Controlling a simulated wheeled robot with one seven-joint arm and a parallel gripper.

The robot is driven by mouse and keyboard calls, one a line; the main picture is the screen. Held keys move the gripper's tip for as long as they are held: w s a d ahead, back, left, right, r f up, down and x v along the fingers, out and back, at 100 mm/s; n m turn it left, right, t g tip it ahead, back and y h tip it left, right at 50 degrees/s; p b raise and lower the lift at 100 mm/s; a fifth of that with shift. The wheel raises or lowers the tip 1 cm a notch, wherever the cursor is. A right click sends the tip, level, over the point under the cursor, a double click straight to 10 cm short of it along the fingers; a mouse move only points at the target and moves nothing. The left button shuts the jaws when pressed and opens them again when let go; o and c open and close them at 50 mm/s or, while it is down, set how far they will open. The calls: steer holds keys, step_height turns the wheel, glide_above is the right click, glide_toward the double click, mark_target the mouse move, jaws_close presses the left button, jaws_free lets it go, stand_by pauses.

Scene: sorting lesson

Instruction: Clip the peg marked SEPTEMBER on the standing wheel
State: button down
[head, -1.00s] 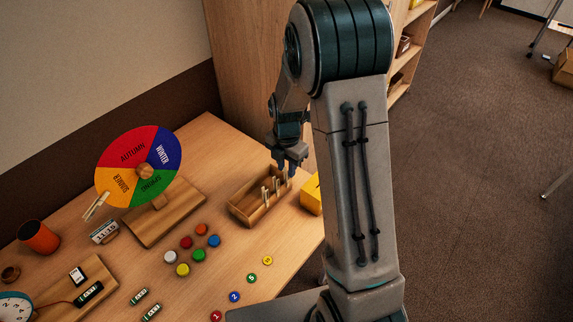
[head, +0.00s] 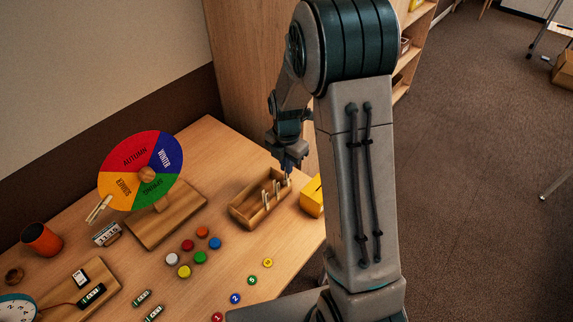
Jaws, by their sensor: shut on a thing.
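The standing wheel (head: 128,184) is upright on a wooden base (head: 190,213) at the left, with red AUTUMN, blue WINTER, green SPRING and orange SUMMER parts. Pale pegs (head: 98,210) stick out at its lower left edge. An open wooden box (head: 244,213) right of the wheel holds several upright pale pegs (head: 266,199). My gripper (head: 288,177) points down at the box's far right end and is shut on a peg (head: 289,183) there. The peg is mostly hidden by the fingers and box. No month name on any peg is readable, so I cannot tell which is SEPTEMBER.
A yellow box (head: 312,196) stands close to the right of the wooden box. Several coloured caps (head: 200,257) and numbered discs (head: 235,298) lie in front. An orange cup (head: 41,239) and a clock (head: 14,308) are at the left. A cabinet rises behind my gripper.

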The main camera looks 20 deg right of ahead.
steer(key=shift+r+p, duration=0.8)
steer(key=shift+r, duration=0.65)
